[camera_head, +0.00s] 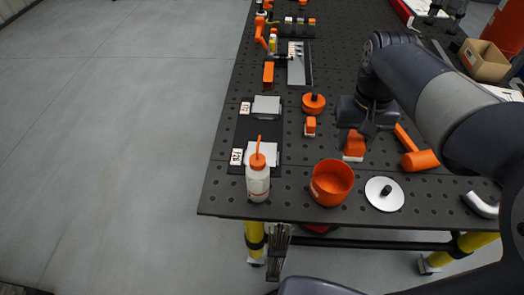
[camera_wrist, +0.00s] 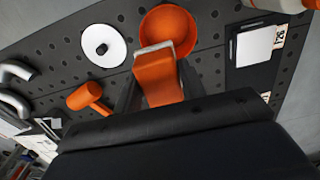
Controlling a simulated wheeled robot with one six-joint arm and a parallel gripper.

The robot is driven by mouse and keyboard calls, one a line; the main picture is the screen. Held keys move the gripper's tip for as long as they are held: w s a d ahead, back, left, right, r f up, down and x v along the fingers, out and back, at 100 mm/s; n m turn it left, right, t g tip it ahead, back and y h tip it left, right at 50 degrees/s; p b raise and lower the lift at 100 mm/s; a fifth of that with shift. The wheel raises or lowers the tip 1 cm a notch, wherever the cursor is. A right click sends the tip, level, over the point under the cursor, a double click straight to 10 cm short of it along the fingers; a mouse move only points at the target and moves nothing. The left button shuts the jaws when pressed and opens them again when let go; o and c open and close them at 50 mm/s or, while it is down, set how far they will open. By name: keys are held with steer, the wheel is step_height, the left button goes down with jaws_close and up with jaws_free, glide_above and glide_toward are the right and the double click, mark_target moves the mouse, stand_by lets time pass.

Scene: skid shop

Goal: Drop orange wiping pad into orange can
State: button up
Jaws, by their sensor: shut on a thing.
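The orange can (camera_head: 332,185) stands open at the front edge of the dark perforated table; it also shows in the wrist view (camera_wrist: 180,22). My gripper (camera_head: 355,140) is shut on the orange wiping pad (camera_head: 354,146), which has a pale lower edge. In the wrist view the pad (camera_wrist: 158,78) sits between the two dark fingers (camera_wrist: 157,88), its far end overlapping the can's near rim in the picture. In the head view the pad is behind and a little right of the can, apart from it. The can's floor looks bare.
A white bottle with an orange spout (camera_head: 257,180) stands left of the can. A white disc with a black knob (camera_head: 384,194) lies right of it. An orange mallet (camera_head: 420,159) and a small orange-and-white block (camera_head: 310,126) are nearby.

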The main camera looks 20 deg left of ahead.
step_height(320, 180, down, 6)
steer(key=b, duration=0.4)
steer(key=shift+r+b, duration=0.2)
steer(key=shift+b, duration=0.15)
steer(key=o, duration=1.1)
steer(key=shift+o, duration=0.2)
steer(key=shift+r, duration=0.1)
step_height(320, 180, up, 11)
steer(key=shift+f+p, duration=0.15)
steer(key=shift+p, duration=0.15)
